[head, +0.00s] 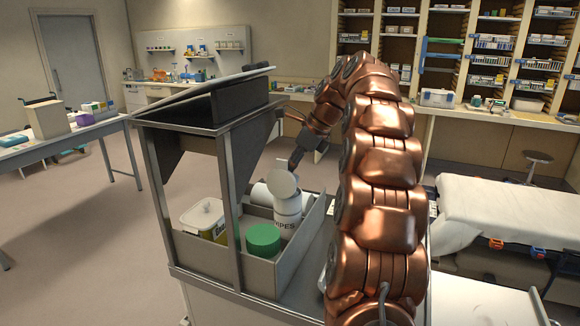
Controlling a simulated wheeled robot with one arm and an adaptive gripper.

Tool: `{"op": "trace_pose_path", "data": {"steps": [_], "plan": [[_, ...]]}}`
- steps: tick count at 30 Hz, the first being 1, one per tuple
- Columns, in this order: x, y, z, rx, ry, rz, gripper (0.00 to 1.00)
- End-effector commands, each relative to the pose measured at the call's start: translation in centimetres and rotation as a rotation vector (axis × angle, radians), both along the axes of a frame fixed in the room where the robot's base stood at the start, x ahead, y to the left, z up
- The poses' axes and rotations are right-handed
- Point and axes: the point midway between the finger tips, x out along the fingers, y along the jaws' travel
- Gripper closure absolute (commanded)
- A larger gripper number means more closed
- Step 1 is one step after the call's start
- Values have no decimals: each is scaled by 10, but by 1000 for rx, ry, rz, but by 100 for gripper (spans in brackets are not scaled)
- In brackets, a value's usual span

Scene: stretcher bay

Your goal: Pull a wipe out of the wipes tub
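The white wipes tub (288,212), with "WIPES" lettering partly in view, stands upright in a grey open-topped bin (307,236) on the cart. A round pale disc (281,183), which looks like its raised lid, shows at the top of the tub. The tub's opening is hard to make out, and I see no wipe. My copper arm reaches over the cart from the right. My dark gripper (294,163) points down just above and behind the disc. Its fingertips are small and partly hidden, so I cannot tell their opening or whether they touch anything.
A stretcher (500,212) is at right; open floor lies left.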

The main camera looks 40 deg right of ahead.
Motion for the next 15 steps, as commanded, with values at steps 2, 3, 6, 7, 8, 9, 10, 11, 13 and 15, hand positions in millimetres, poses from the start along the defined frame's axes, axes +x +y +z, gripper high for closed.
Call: {"op": "trace_pose_path", "data": {"steps": [2, 3, 6, 7, 8, 9, 10, 11, 13, 15], "plan": [[-4, 2, 3, 0, 0, 0, 100], [-6, 3, 4, -1, -1, 0, 100], [-12, 6, 7, -2, -1, 0, 100], [-14, 7, 8, -2, -2, 1, 100], [-16, 8, 8, -1, -1, 1, 100], [-18, 9, 9, -1, -1, 2, 100], [-20, 10, 10, 0, 0, 2, 100], [-21, 11, 10, 0, 0, 2, 100], [-25, 12, 12, 0, 0, 2, 100], [-28, 14, 13, 0, 0, 2, 100]]}}
